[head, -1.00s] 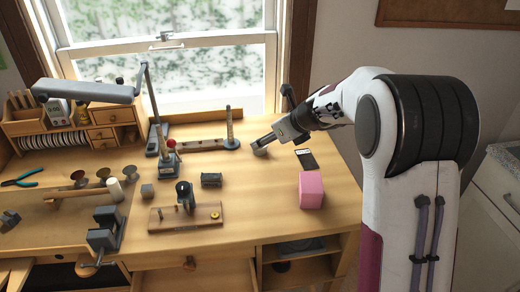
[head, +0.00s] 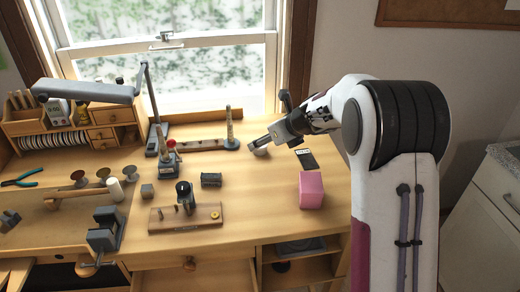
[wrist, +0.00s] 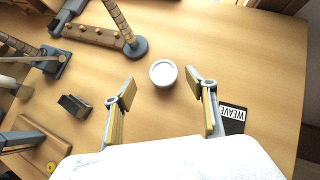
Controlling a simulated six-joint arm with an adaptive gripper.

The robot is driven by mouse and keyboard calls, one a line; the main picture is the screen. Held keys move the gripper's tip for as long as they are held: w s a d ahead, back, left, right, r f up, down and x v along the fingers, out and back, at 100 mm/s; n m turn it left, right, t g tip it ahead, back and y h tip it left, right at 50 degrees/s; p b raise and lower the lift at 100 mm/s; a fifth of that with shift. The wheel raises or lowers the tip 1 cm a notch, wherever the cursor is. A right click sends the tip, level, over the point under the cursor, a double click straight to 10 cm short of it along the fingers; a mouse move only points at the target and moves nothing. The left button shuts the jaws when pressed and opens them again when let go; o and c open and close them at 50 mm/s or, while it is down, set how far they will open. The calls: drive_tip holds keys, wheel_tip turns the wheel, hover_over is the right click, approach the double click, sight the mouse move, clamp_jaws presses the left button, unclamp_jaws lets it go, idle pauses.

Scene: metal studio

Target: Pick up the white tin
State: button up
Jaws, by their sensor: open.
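The white tin (wrist: 163,73) is small and round and stands on the wooden bench top, seen from above in the wrist view. In the head view the white tin (head: 260,151) shows only in part, at the tip of my gripper. My gripper (wrist: 162,88) is open in the wrist view, one finger to each side and slightly short of the tin, with nothing between the pads. In the head view my gripper (head: 266,143) reaches in from the right, low over the back right of the bench.
A dark card marked WEAVE (wrist: 232,114) lies close to the right finger. A ring mandrel on a round base (wrist: 136,46) stands left of the tin. A pink block (head: 311,190) sits nearer the front edge.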

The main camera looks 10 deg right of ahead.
drive_tip(key=shift+f, duration=0.1)
idle(0.3)
drive_tip(key=shift+d+x, duration=0.15)
drive_tip(key=shift+x, duration=0.65)
drive_tip(key=shift+d+x, duration=0.15)
drive_tip(key=shift+x, duration=1.75)
drive_tip(key=c, duration=1.2)
